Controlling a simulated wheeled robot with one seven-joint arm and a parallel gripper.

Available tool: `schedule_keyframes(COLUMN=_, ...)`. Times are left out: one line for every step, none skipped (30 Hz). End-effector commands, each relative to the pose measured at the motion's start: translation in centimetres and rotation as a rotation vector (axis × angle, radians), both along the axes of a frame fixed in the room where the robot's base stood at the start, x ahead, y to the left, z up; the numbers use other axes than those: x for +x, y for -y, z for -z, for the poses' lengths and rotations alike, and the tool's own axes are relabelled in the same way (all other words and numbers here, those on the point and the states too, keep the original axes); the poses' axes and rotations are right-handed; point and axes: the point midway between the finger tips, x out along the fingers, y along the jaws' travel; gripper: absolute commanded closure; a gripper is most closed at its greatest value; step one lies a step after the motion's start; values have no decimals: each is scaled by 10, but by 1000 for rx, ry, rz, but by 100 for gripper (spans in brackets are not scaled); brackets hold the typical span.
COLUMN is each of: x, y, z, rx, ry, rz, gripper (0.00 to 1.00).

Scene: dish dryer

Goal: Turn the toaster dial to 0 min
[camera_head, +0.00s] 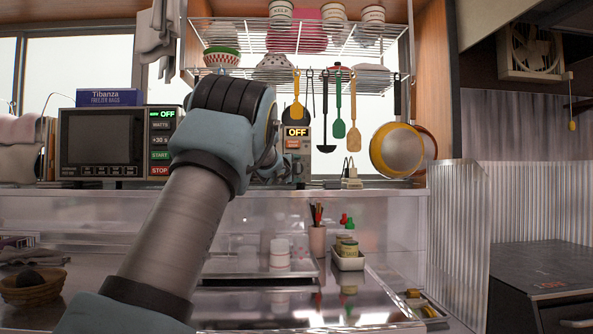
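A small appliance, which I take to be the toaster (297,145), stands on the ledge behind my arm in the head view. Its lit display reads OFF, and orange marks show below it. Only a narrow strip of its front is visible. My arm hides the rest, and I cannot make out the dial or its setting. My arm rises from the lower left, and its big blue-grey joint is just left of the toaster. My gripper is hidden behind the arm, so I cannot see its fingers or whether it touches the dial.
A microwave (100,145) with a blue box (109,97) on top stands left of my arm. Utensils and a yellow-rimmed pan (396,149) hang from the wire rack (350,40) to the right. A white bin (347,261) with jars and a utensil cup (317,241) stand on the lower counter.

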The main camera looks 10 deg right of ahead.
Motion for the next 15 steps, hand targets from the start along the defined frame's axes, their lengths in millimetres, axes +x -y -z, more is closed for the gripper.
schedule_keyframes(x=0, y=0, z=0, rx=0, ry=0, rz=0, gripper=20)
schedule_keyframes(x=0, y=0, z=0, rx=1, ry=1, rz=0, gripper=20)
schedule_keyframes(x=0, y=0, z=0, rx=1, ry=1, rz=0, gripper=20)
schedule_keyframes(x=0, y=0, z=0, rx=0, ry=1, rz=0, gripper=20)
schedule_keyframes(x=0, y=0, z=0, rx=0, ry=1, rz=0, gripper=20)
schedule_keyframes(x=-1, y=-1, z=0, rx=0, ry=1, rz=0, gripper=20)
schedule_keyframes(x=-1, y=-1, z=0, rx=0, ry=1, rz=0, gripper=20)
schedule_keyframes(x=-3, y=-2, z=0, rx=0, ry=1, rz=0, gripper=20)
schedule_keyframes(x=-5, y=-3, z=0, rx=0, ry=1, rz=0, gripper=20)
schedule_keyframes(x=-8, y=-5, z=0, rx=0, ry=1, rz=0, gripper=20)
schedule_keyframes(x=-11, y=-7, z=0, rx=-1, ry=1, rz=0, gripper=20)
schedule_keyframes(x=-16, y=-10, z=0, rx=-2, ry=1, rz=0, gripper=20)
schedule_keyframes(x=-20, y=-13, z=1, rx=-3, ry=1, rz=0, gripper=20)
schedule_keyframes(x=-25, y=-16, z=1, rx=-3, ry=1, rz=0, gripper=20)
schedule_keyframes(x=-31, y=-21, z=1, rx=-3, ry=1, rz=-1, gripper=20)
